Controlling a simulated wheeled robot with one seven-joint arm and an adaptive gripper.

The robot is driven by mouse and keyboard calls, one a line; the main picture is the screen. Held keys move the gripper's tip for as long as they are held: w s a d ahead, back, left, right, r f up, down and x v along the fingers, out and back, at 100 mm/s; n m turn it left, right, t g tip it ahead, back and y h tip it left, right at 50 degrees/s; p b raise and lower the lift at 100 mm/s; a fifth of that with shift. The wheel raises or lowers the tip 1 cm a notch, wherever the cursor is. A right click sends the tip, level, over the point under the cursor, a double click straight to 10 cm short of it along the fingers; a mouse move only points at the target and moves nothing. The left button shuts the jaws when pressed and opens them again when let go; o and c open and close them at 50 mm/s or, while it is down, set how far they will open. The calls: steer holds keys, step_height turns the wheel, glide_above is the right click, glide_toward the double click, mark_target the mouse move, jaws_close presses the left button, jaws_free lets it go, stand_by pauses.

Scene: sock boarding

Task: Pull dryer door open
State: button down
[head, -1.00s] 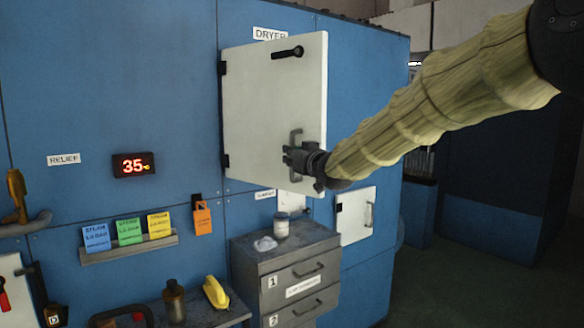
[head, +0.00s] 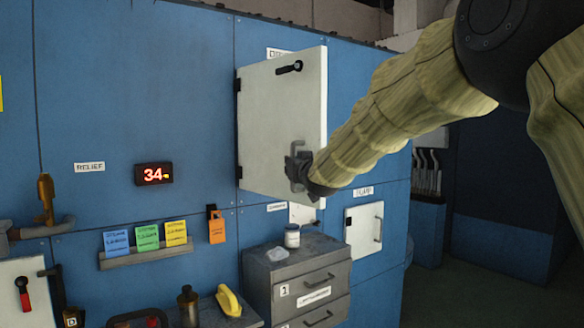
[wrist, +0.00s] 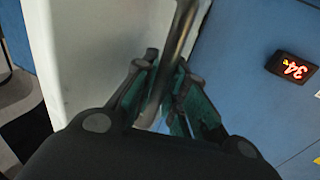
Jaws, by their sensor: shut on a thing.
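The dryer door (head: 275,115) is a white panel hinged on its left side on the blue machine wall. It stands partly open, its right edge swung out from the wall. A black latch lever (head: 289,68) sits near its top. My gripper (head: 297,165) is at the grey bar handle on the lower right of the door. In the wrist view my gripper (wrist: 160,95) is shut on the door handle (wrist: 177,45), with the fingers on both sides of the bar. The white door face (wrist: 95,50) fills the left of that view.
A grey drawer cabinet (head: 310,275) with a white-lidded jar (head: 292,236) and a pale lump on top stands below the door. A red display (head: 154,174) reads 34. Coloured cards (head: 147,237) sit in a rack at left. A small white hatch (head: 364,230) is at lower right.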

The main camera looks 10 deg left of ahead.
steer(key=c, duration=1.5)
jaws_free()
steer(key=shift+r, duration=0.1)
steer(key=shift+o, duration=0.2)
steer(key=v, duration=1.2)
steer(key=shift+d, duration=0.1)
